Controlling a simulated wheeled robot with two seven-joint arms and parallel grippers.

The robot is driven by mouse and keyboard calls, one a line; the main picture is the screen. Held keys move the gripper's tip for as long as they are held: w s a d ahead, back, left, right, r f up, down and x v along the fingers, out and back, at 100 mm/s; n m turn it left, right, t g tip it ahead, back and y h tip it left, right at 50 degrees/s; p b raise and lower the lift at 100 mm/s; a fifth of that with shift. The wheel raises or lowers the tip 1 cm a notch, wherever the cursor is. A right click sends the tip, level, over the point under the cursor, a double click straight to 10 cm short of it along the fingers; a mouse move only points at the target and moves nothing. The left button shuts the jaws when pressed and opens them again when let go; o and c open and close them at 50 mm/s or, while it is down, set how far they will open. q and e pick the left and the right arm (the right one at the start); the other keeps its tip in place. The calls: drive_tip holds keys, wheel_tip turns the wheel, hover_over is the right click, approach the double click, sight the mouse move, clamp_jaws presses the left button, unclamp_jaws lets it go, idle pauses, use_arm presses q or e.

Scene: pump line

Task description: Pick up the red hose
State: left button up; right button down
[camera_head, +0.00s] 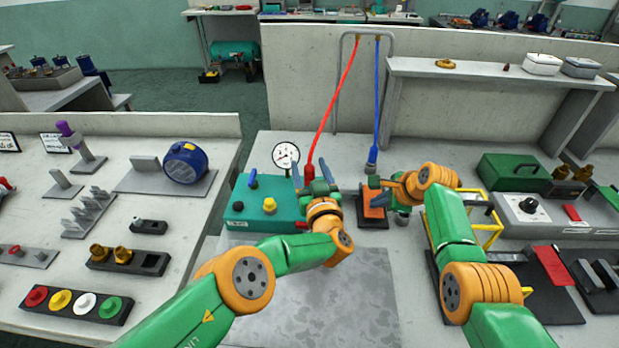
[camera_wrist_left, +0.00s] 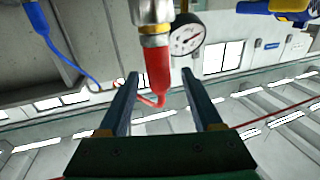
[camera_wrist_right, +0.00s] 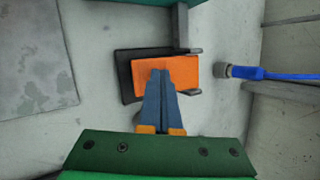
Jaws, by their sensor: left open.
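The red hose (camera_head: 333,105) hangs from the metal frame at the back wall down to the teal unit. My left gripper (camera_head: 312,175) is at its lower end. In the left wrist view, the red sleeve (camera_wrist_left: 158,70) with its metal fitting (camera_wrist_left: 152,12) shows between the two spread fingers of my left gripper (camera_wrist_left: 160,82), with gaps on both sides. My right gripper (camera_wrist_right: 160,75) has its fingers together above an orange block (camera_wrist_right: 183,72) on a dark stand; nothing shows between them.
The blue hose (camera_head: 377,95) hangs to the right of the red one; its fitting (camera_wrist_right: 230,71) is right of the orange block. The teal unit (camera_head: 258,207) carries a round gauge (camera_head: 286,155). A yellow frame (camera_head: 492,225) stands right. The grey mat (camera_head: 310,300) in front is bare.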

use_arm(q)
clamp_jaws()
drive_tip(key=shift+r, duration=0.1)
